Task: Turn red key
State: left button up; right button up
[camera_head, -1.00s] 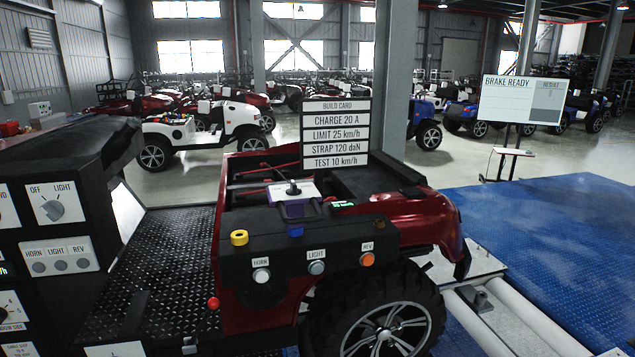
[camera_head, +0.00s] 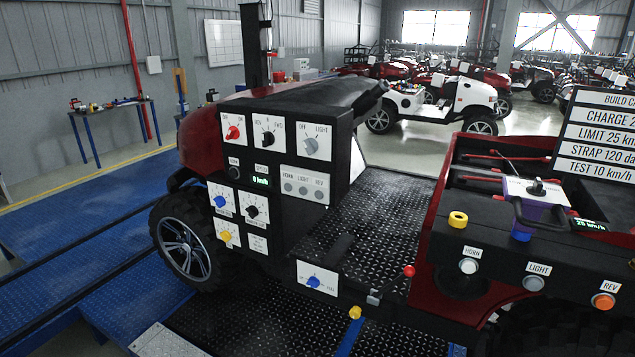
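The red key (camera_head: 233,132) is a red knob on a white plate at the upper left of the black control panel (camera_head: 262,205), on the near side of the red vehicle. The plate has small lettering, with OFF at its left. Black REV/FWD and grey OFF/LIGHT knobs sit to the right of the key. Neither of my grippers shows in the head view.
Blue (camera_head: 221,201), black (camera_head: 252,211) and yellow (camera_head: 226,236) knobs sit lower on the panel. Blue floor plates (camera_head: 60,215) lie open at left.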

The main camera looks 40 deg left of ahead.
aim_at(233, 133)
jog(key=j+u, duration=0.15)
jog(key=u, duration=0.95)
jog(key=l+u, duration=0.15)
jog(key=u, duration=0.4)
jog(key=k+j, duration=0.05)
